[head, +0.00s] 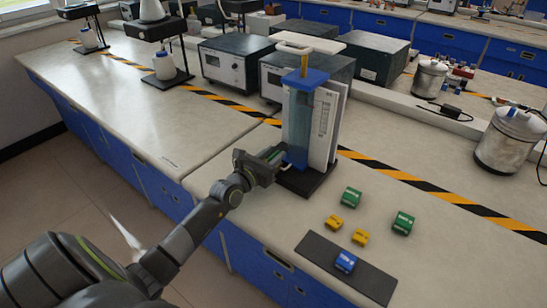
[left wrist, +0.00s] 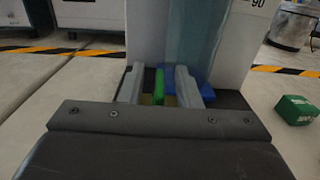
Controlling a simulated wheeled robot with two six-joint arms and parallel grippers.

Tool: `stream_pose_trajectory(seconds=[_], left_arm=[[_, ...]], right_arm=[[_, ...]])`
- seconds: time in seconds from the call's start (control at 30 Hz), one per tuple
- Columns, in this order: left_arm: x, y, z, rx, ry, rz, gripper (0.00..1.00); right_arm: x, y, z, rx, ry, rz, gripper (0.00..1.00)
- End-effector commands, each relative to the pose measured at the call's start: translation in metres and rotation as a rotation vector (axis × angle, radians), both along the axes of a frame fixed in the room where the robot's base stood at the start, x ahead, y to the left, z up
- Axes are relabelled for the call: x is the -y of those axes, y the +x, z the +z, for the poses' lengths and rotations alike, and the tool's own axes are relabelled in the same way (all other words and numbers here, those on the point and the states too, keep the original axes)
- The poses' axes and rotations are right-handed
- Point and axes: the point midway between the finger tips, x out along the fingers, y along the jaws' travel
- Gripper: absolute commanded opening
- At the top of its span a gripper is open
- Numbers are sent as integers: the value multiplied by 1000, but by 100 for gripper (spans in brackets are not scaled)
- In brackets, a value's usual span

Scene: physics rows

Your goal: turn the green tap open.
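The green tap (left wrist: 158,86) shows in the left wrist view as a narrow upright green piece at the foot of a clear bluish column (left wrist: 195,35). In the head view the column unit (head: 298,122) stands upright on a black base, with a blue top, and my gripper mostly hides the tap. My left gripper (head: 279,159) reaches in from the left, low at the column. In the left wrist view its two fingers (left wrist: 161,88) stand apart on either side of the tap, with gaps visible beside it. My right gripper is not in view.
Green blocks (head: 351,197), yellow blocks (head: 360,237) and a blue block (head: 345,262) lie front right, the blue one on a dark mat (head: 372,281). Box instruments (head: 235,62) stand behind the column. Black-yellow tape (head: 420,183) crosses the bench.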

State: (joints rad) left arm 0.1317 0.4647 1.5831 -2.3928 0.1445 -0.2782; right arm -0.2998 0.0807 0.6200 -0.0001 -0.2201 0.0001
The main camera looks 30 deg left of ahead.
Motion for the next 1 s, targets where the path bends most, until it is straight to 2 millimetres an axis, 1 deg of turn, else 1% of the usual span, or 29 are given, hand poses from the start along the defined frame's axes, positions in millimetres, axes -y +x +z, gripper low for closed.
stream_pose_trajectory(seconds=[0.1,0.33,0.37,0.5,0.6,0.83,1.0], left_arm=[[0,4,0,0,0,0,30],[0,4,0,0,0,0,30],[0,4,0,0,0,0,29],[0,4,0,0,0,0,10],[0,4,0,0,0,0,0],[0,4,1,0,0,2,0],[0,5,4,2,-2,14,0]], right_arm=[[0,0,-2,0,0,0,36],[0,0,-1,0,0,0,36],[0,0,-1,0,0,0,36],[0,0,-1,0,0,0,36],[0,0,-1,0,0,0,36],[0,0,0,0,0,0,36],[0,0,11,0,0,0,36]])
